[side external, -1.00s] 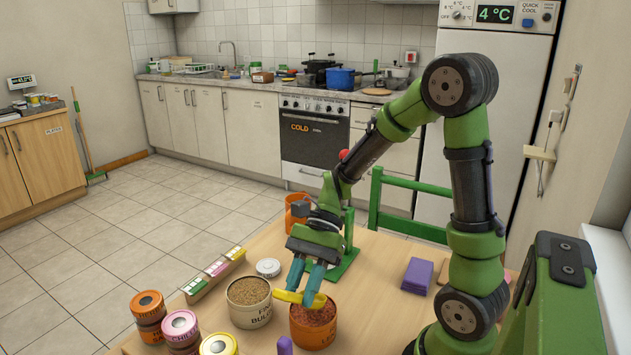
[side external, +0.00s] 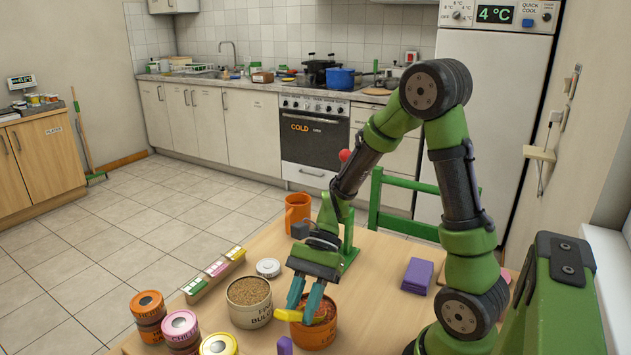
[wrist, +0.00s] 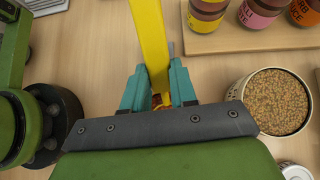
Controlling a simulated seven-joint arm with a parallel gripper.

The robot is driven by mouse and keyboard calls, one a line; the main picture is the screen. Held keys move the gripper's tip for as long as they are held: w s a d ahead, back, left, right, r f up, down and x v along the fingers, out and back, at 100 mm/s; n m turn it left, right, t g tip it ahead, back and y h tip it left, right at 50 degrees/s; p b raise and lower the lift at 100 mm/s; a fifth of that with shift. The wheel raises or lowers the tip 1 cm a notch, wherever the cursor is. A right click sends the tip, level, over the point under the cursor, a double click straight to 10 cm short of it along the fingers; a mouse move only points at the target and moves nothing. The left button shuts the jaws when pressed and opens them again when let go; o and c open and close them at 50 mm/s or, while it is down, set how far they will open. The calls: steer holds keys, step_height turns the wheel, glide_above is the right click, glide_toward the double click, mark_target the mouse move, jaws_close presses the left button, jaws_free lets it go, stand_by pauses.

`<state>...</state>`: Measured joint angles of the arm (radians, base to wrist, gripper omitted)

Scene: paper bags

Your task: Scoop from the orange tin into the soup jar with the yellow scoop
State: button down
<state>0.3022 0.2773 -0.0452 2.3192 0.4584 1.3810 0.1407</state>
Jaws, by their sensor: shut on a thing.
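The yellow scoop (side external: 290,315) is held in my gripper (side external: 306,307), whose teal fingers are shut on it. It lies low at the mouth of the open orange tin (side external: 316,335), which holds reddish-brown contents. Its left end extends past the tin's left rim. In the wrist view the scoop (wrist: 152,45) runs up from between the fingers (wrist: 160,92). Whether its bowl is in the contents is hidden. A tin of tan grain (side external: 249,300), its label reading BULGUR, stands open to the left. I cannot tell which container is the soup jar.
Lidded jars (side external: 180,328) stand in the left foreground. A label rack (side external: 215,270) and a round white lid (side external: 268,267) lie behind the grain tin. An orange mug (side external: 297,210) stands at the back. A purple block (side external: 417,277) lies right, with clear table between.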

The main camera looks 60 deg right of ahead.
mark_target(291, 311)
stand_by(0.5)
step_height(291, 311, up, 6)
steer(key=shift+a+f, duration=0.15)
steer(key=shift+f, duration=0.1)
steer(key=shift+a+h, duration=0.3)
steer(key=shift+h, duration=0.2)
step_height(291, 311, down, 5)
steer(key=shift+r, duration=1.55)
steer(key=shift+a+r+h, duration=0.15)
steer(key=shift+r+h, duration=0.15)
steer(key=shift+r, duration=0.05)
steer(key=shift+s+a+r+h, duration=0.1)
steer(key=shift+a+r+h, duration=0.1)
steer(key=shift+a+h, duration=0.4)
steer(key=shift+s+a+r+h, duration=0.1)
steer(key=shift+a+r+h, duration=0.1)
steer(key=shift+h, duration=0.7)
